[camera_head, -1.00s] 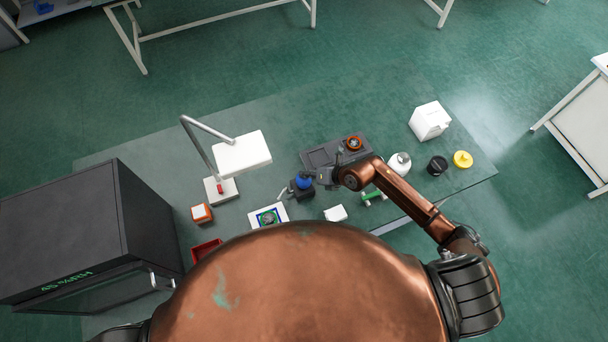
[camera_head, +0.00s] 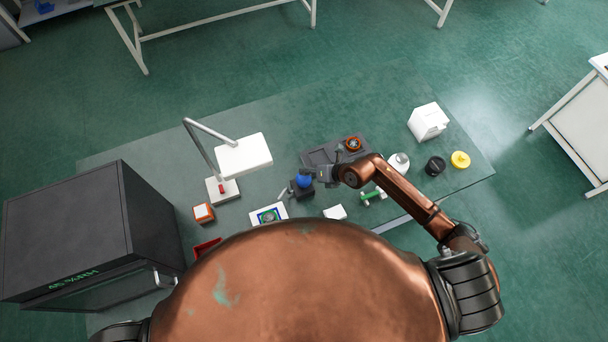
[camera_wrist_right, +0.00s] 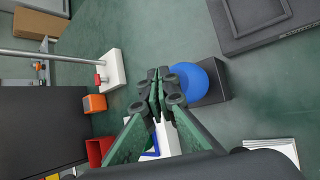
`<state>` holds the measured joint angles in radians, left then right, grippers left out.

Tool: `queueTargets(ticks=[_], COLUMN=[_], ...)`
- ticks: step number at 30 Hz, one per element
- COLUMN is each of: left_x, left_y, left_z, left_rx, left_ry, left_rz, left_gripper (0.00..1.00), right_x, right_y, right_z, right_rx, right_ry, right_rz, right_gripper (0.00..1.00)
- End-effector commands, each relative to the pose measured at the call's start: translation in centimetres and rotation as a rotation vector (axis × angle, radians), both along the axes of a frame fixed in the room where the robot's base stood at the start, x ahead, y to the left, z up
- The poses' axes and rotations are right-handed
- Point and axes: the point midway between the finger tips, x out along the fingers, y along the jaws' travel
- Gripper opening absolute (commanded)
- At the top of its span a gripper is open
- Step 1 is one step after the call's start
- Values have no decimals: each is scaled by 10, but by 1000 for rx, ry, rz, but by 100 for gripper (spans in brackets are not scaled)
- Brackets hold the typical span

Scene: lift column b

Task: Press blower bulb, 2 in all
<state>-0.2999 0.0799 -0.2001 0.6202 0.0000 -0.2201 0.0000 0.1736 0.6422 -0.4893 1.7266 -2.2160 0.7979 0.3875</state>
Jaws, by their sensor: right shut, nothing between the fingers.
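The blower bulb (camera_head: 304,181) is a blue ball on a dark block on the table. It also shows in the right wrist view (camera_wrist_right: 203,85), with the dark block (camera_wrist_right: 216,84) beside and under it. My right gripper (camera_head: 309,172) is shut and empty, right by the bulb in the head view. In the right wrist view its closed fingertips (camera_wrist_right: 157,75) are just left of the bulb and overlap its near edge; I cannot tell whether they touch it. My left gripper is not in view.
A lamp (camera_head: 243,154) with a white head stands left of the bulb. A dark tray (camera_head: 322,156) lies behind it. A white box (camera_head: 428,121), black cap (camera_head: 435,166) and yellow knob (camera_head: 460,159) are at the right. A black cabinet (camera_head: 70,230) fills the left end.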

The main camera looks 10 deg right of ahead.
Motion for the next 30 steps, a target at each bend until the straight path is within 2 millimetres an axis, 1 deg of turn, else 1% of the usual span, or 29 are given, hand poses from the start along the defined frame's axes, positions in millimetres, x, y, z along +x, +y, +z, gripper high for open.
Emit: queueTargets(ticks=[5,15,18,30], left_x=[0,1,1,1], left_y=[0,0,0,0], left_z=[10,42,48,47], left_rx=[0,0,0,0], left_ry=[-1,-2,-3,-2], left_rz=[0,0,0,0], left_gripper=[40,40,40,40], right_x=[0,0,0,0], right_y=[0,0,0,0], right_z=[11,45,51,50], right_rx=[0,0,0,0], right_ry=[-1,-1,-1,0], right_rz=[-1,-1,-1,0], right_gripper=[0,0,0,0])
